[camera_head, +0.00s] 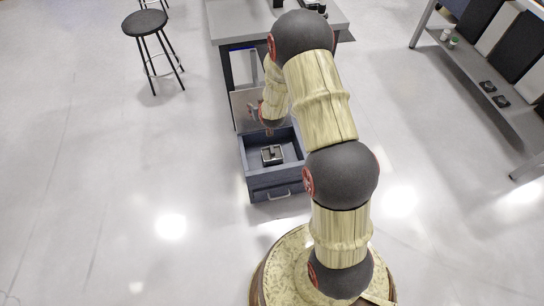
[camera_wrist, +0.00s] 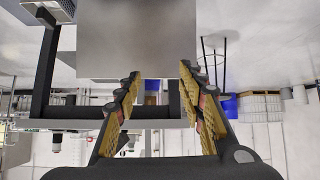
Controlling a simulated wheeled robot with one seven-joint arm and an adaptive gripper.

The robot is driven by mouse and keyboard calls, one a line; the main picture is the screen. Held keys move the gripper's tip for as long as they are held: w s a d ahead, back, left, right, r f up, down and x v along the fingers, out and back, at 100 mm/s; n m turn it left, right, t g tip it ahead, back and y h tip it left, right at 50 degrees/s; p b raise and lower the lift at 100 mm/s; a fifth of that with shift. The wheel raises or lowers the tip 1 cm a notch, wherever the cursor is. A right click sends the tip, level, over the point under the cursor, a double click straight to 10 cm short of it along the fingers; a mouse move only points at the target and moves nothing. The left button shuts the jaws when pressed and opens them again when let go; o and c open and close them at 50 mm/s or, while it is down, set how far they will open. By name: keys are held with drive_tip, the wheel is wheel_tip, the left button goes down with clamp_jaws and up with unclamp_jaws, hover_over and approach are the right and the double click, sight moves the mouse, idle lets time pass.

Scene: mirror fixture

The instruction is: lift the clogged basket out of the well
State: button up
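In the head view, a dark blue-grey open drawer-like box (camera_head: 256,181), which looks like the well, stands low in front of the workbench. A small square basket-like piece (camera_head: 266,159) with a pale rim and dark inside sits on its floor; whether it is clogged is too small to tell. My arm hangs down at the back of the box, its end mostly hidden or too small to read there. In the wrist view my gripper (camera_wrist: 160,71) is open, its two yellow-padded fingers apart with nothing held between them. The basket does not show in the wrist view.
A pale upright panel (camera_head: 241,103), perhaps a mirror, stands behind the box; a flat grey panel (camera_wrist: 122,40) fills the upper wrist view. The workbench (camera_head: 226,31) is behind, a black stool (camera_head: 144,22) at left, shelving (camera_head: 480,72) at right. The floor left is clear.

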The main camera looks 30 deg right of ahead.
wheel_tip(320, 180, down, 15)
drive_tip(key=s+d, duration=0.3)
drive_tip(key=m+t+h+b, duration=0.1)
drive_tip(key=t, duration=0.1)
approach(272, 150)
drive_tip(key=shift+f+b+x, duration=0.2)
drive_tip(key=shift+b+x, duration=0.55)
drive_tip(key=shift+x, duration=1.15)
drive_tip(key=b+x, duration=0.2)
drive_tip(key=x, duration=0.2)
drive_tip(key=shift+w+d, duration=0.15)
drive_tip(key=shift+w, duration=0.05)
drive_tip(key=shift+c, duration=1.3)
clamp_jaws()
